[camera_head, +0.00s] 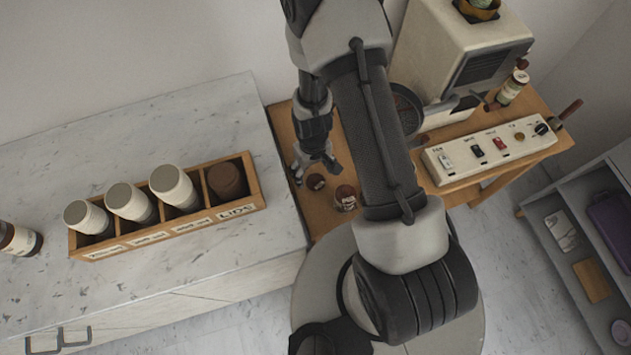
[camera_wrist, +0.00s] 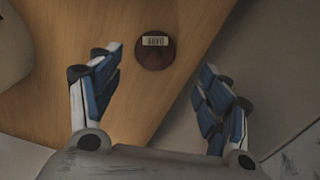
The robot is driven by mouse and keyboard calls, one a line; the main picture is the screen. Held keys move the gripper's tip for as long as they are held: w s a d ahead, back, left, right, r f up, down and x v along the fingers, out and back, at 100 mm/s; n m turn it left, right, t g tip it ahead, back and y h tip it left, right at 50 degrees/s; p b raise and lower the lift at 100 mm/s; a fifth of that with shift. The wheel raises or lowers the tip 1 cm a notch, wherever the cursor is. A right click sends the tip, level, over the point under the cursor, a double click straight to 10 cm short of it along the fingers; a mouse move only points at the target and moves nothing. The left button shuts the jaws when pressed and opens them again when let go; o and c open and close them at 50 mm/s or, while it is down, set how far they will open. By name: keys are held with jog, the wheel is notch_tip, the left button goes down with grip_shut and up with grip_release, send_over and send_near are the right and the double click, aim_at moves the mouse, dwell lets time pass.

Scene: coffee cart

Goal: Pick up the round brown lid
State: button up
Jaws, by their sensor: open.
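The round brown lid (camera_wrist: 152,56) lies flat on the wooden table in the wrist view, with a small white label on its top. It shows between the fingertips of my gripper (camera_wrist: 161,62), which is open and empty, with blue-padded fingers spread to either side. In the head view my gripper (camera_head: 316,163) points down over the table's left end. A small round brown object (camera_head: 316,182), seemingly this lid, lies just below it. The height gap is hard to judge.
A brown jar-like object (camera_head: 345,198) stands close by on the right. The counter's wooden rack (camera_head: 165,237) holds pale cups and brown lids (camera_head: 227,180). The coffee machine (camera_head: 455,50) and switch panel (camera_head: 490,150) are right. The table edge (camera_wrist: 190,85) runs near the lid.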

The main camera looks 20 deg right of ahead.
aim_at(316, 178)
jog(key=f, duration=0.1)
jog(key=f+b, duration=0.1)
jog(key=f, duration=0.1)
jog(key=d+f+b, duration=0.1)
jog(key=f, duration=0.1)
jog(key=shift+s+f, duration=0.15)
jog(key=shift+f, duration=0.1)
jog(key=shift+a+r, duration=0.1)
jog(key=shift+c, duration=0.3)
jog(key=c, duration=1)
jog(key=shift+r, duration=0.1)
